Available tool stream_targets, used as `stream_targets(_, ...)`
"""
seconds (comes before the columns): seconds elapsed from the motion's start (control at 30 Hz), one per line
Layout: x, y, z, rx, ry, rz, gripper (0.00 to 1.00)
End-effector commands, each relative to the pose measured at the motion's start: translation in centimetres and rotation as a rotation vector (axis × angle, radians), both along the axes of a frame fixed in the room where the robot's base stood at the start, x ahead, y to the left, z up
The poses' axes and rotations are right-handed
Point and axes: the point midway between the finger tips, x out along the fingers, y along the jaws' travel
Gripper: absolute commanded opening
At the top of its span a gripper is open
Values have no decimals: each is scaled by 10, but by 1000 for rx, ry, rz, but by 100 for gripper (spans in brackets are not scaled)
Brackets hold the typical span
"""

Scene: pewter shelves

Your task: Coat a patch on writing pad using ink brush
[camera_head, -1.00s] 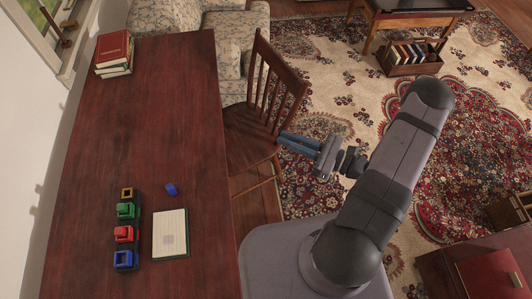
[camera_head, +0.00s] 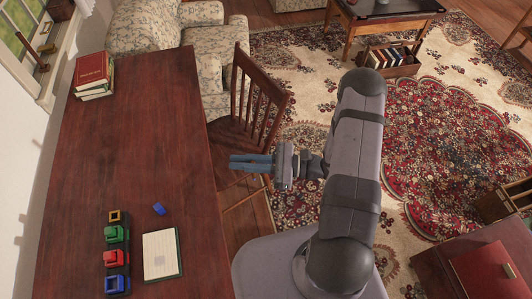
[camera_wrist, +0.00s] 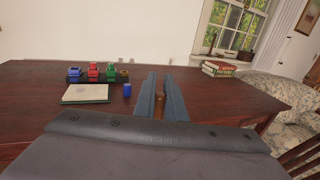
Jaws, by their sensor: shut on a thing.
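The writing pad (camera_head: 161,263) lies flat near the front of the dark wooden table, pale with a faint greyish patch in its middle; it also shows in the wrist view (camera_wrist: 86,98). My gripper (camera_head: 250,163) is over the chair beside the table's right edge, apart from the pad. Its two blue-grey fingers show in the wrist view (camera_wrist: 160,80). They are shut on a small brown piece (camera_wrist: 159,104), which seems to be the ink brush's handle. Most of it is hidden between the fingers, and its tip cannot be seen.
A dark rack with gold, green (camera_head: 114,233), red and blue (camera_head: 117,284) holders stands left of the pad. Books (camera_head: 93,74) are stacked at the table's far end. A wooden chair (camera_head: 255,110) stands at its right. The table's middle is clear.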

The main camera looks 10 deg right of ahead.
Motion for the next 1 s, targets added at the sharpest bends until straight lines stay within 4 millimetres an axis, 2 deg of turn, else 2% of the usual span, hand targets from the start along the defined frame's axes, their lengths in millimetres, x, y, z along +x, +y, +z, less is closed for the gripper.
stream_targets(0.03,-7,22,0,-1,-3,65,0)
stream_targets(0.2,-35,84,1,-4,-12,259,0)
stream_targets(0.37,-74,136,4,-4,-16,440,0)
stream_targets(0.5,-113,176,5,-3,-16,586,0)
stream_targets(0.8,-204,246,10,-5,-5,830,0)
stream_targets(1.0,-252,276,13,-5,9,907,0)
